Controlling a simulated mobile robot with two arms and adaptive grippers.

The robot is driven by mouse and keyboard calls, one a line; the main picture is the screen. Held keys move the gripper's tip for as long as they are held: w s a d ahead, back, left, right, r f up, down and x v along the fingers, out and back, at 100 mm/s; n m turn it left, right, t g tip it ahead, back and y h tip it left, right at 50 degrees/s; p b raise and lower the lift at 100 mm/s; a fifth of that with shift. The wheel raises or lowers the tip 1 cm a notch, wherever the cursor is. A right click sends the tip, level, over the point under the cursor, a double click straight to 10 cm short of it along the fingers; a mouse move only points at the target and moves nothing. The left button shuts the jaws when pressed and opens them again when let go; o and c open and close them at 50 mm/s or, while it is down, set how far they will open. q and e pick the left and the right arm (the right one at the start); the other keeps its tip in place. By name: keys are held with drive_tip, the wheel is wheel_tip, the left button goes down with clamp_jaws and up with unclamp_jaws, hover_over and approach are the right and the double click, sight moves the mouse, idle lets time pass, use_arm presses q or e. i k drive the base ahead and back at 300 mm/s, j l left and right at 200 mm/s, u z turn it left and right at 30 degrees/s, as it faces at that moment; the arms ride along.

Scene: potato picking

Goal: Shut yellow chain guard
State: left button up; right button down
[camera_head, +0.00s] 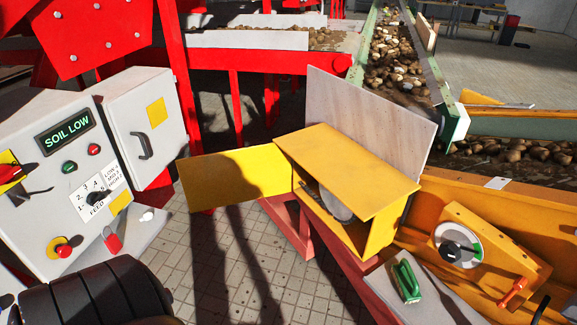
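The yellow chain guard (355,170) is a box on a red frame in the middle of the head view. Its yellow door (236,178) stands open, swung out to the left from the box's left front edge. The box's front is open, and a grey round part (337,203) shows partly inside; the rest of the inside is shaded. No latch can be made out. Neither of my grippers is in view.
A grey control cabinet (75,185) reading "SOIL LOW" stands left, its grey door (146,125) with a dark handle. A green handle (406,280) and a dial (458,245) are at right. A pale panel (370,112) rises behind the guard. Tiled floor below the door is clear.

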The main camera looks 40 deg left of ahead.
sight(221, 179)
drive_tip(key=u, duration=1.25)
drive_tip(key=i+j+u, duration=0.25)
drive_tip(key=i+u, duration=0.15)
drive_tip(key=i+j+u, duration=0.1)
drive_tip(key=i+u, duration=0.35)
drive_tip(key=i, duration=0.45)
